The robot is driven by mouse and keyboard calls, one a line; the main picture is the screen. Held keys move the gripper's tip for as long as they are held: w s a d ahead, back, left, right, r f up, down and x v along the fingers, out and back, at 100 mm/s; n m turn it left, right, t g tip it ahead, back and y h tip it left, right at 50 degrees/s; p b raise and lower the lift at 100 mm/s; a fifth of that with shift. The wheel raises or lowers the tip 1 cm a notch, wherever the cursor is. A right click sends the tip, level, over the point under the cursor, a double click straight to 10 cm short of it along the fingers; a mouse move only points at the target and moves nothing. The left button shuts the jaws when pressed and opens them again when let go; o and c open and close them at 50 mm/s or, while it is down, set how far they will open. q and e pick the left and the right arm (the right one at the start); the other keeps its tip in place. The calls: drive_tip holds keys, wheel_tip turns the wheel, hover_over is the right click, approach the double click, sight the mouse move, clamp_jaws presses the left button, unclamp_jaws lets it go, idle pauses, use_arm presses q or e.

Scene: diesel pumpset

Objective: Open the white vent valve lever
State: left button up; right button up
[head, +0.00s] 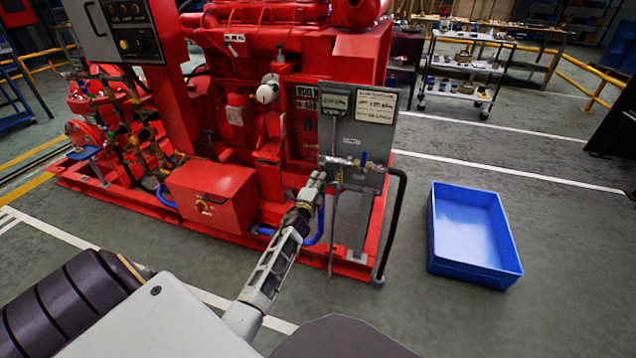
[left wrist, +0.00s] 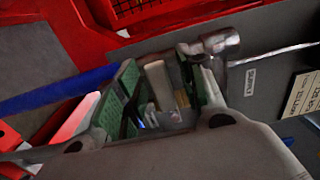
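The grey instrument panel (head: 352,128) is on the front of the red pumpset. My left gripper (head: 314,186) is just in front of the panel's lower left part. In the left wrist view the two green-padded fingers of that gripper (left wrist: 165,95) stand apart, with a gap between them. A pale, whitish bar (left wrist: 156,82) shows between the fingers, likely the white vent valve lever. I cannot tell whether the fingers touch it. In the head view the lever is too small to make out beside the gripper. My right gripper is not in view.
A small blue-handled valve (head: 363,160) sits on the panel to the right of my gripper. A black hose (head: 394,225) runs down at the panel's right. A red box (head: 211,195) stands at left. A blue bin (head: 470,235) is on the floor at right.

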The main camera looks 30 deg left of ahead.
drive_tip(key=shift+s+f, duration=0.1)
use_arm(q)
clamp_jaws()
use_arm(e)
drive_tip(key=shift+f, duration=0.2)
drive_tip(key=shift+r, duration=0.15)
